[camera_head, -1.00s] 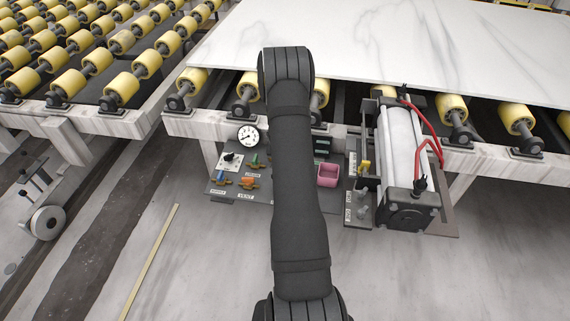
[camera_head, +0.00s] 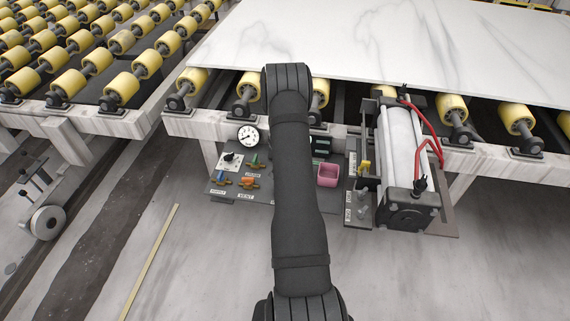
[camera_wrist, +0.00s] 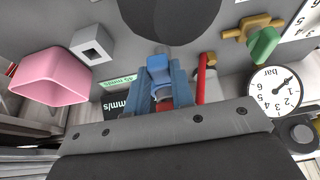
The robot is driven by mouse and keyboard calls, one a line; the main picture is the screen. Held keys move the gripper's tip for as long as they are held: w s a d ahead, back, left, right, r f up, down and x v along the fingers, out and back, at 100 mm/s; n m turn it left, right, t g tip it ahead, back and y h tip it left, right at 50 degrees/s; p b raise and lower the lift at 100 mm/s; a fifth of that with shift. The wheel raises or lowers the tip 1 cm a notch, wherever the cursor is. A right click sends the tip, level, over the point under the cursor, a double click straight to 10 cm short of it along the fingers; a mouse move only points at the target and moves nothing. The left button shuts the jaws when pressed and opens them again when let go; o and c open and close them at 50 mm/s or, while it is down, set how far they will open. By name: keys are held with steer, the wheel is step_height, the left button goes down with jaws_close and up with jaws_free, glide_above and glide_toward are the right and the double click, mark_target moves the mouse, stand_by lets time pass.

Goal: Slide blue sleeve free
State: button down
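The blue sleeve (camera_wrist: 159,70) shows in the middle of the wrist view, with a small red part just below it. My gripper (camera_wrist: 162,88) has its two blue-grey fingers on either side of the sleeve. The sleeve fills most of the gap, but I cannot tell whether the fingers press on it. In the head view my own arm hides the gripper and the sleeve.
A pink open bin (camera_head: 327,175) stands near a square grey block (camera_wrist: 91,44). A red handle (camera_wrist: 203,80), a green-handled valve (camera_wrist: 263,45) and a gauge (camera_wrist: 274,88) lie to the right in the wrist view. A cylinder (camera_head: 403,150) with red hoses stands right.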

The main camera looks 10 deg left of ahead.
steer(key=shift+f, duration=1.35)
steer(key=c, duration=1.2)
jaws_free()
steer(key=shift+c, duration=0.2)
steer(key=shift+r, duration=0.15)
steer(key=v, duration=1.7)
steer(key=shift+r, duration=0.1)
steer(key=x, duration=1.7)
steer(key=shift+f, duration=0.2)
steer(key=shift+r, duration=0.15)
